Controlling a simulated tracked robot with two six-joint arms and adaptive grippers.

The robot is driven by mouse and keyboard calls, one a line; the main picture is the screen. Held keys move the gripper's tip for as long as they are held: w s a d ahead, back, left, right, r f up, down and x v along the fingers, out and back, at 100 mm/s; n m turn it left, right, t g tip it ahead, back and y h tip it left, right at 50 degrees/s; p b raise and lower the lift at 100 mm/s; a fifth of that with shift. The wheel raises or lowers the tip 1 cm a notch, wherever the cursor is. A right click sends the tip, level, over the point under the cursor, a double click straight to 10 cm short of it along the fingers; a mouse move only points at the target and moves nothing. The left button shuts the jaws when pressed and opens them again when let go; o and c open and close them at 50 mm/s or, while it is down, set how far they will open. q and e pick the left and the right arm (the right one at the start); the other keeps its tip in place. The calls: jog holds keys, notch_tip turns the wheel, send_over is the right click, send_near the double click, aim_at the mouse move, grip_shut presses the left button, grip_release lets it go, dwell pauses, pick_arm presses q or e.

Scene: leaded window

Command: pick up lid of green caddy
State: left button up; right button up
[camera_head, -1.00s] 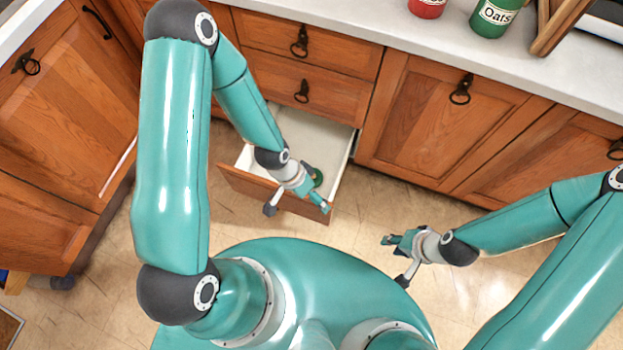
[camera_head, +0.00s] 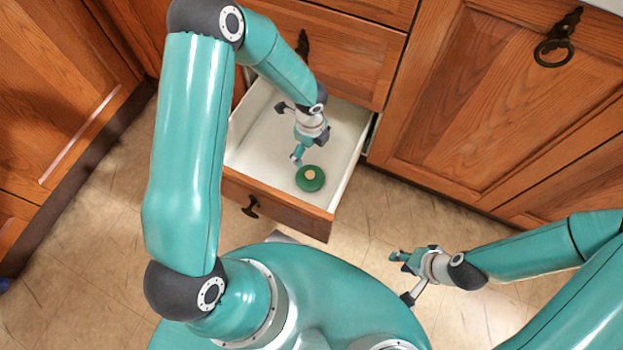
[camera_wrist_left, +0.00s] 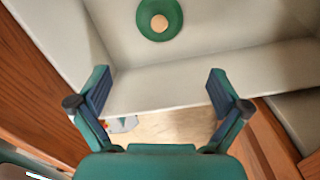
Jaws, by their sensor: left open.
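The green caddy's round lid (camera_head: 310,178), with a tan knob in its middle, lies in the open drawer near the drawer's front. In the left wrist view the lid (camera_wrist_left: 148,22) is at the top, beyond the fingertips. Whether the caddy's body is under it I cannot tell. My left gripper (camera_head: 298,158) is over the drawer, just up and left of the lid in the head view. In the wrist view this gripper (camera_wrist_left: 158,76) is open and empty. My right gripper (camera_head: 396,257) is over the floor, to the right of the drawer; its jaws are too small to judge.
The white-lined drawer (camera_head: 260,155) is pulled out, with low side walls and a wooden front (camera_head: 280,207). Closed wooden cabinets (camera_head: 470,100) stand to its right and at the left (camera_head: 55,90). The floor (camera_head: 385,210) right of the drawer is clear.

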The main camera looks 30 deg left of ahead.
pick_arm(q)
jog(key=f+b, duration=0.1)
jog(key=f, duration=0.3)
jog(key=f+b, duration=0.2)
jog(key=f, duration=0.1)
jog(key=f+b, duration=0.2)
jog(key=f, duration=0.2)
jog(key=shift+a+f, duration=0.25)
jog(key=shift+f, duration=0.05)
notch_tip(320, 180, down, 5)
jog(key=b, duration=0.3)
jog(key=shift+d+f, duration=0.1)
jog(key=shift+d, duration=0.05)
jog(key=shift+c, duration=0.3)
jog(key=c, duration=1.3)
jog(key=shift+s, duration=0.1)
jog(key=c, duration=0.5)
jog(key=shift+s, duration=0.1)
grip_shut()
